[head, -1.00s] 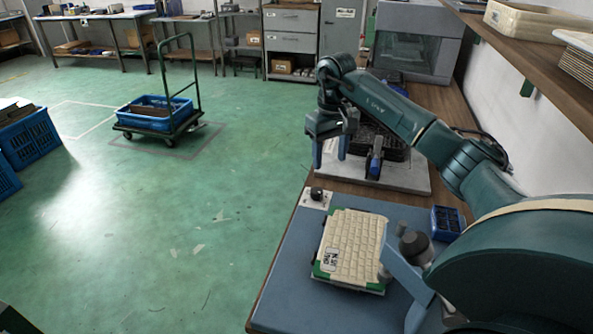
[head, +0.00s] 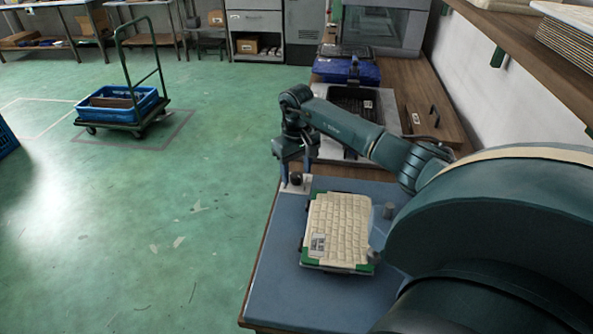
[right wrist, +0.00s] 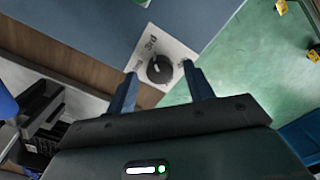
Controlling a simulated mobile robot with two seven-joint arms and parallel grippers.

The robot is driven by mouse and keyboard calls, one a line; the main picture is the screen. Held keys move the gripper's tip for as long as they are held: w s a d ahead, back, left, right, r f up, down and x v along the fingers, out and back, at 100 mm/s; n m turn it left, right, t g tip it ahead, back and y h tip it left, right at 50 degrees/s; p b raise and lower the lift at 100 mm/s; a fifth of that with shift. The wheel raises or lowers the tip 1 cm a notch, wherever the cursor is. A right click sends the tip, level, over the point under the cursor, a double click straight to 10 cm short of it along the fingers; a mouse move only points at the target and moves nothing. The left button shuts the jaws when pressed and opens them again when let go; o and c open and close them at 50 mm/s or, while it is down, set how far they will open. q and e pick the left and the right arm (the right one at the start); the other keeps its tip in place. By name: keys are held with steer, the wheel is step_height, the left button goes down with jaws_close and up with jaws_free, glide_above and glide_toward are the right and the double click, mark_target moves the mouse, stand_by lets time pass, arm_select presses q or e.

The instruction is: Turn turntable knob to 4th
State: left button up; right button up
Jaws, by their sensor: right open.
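The turntable knob (right wrist: 159,69) is a round black dial on a white plate (right wrist: 168,42) with printed position labels; "3rd" is readable in the right wrist view. In the head view the knob (head: 296,179) sits at the far left corner of the blue work surface. My right gripper (head: 297,180) is above the knob, fingers pointing down. In the right wrist view the open right gripper (right wrist: 160,78) has one blue finger on each side of the knob, with gaps between fingers and knob. Whether the fingertips are down at knob height is unclear. My left gripper is not in view.
A panel of cream blocks (head: 340,225) on a green-edged base lies on the blue surface (head: 275,275) close to the knob. Behind it are a black tray (head: 362,103) and a blue bin (head: 345,70). A cart (head: 130,105) stands on open green floor.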

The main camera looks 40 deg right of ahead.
steer(key=shift+f, duration=0.55)
steer(key=c, duration=1)
steer(key=shift+o, duration=0.2)
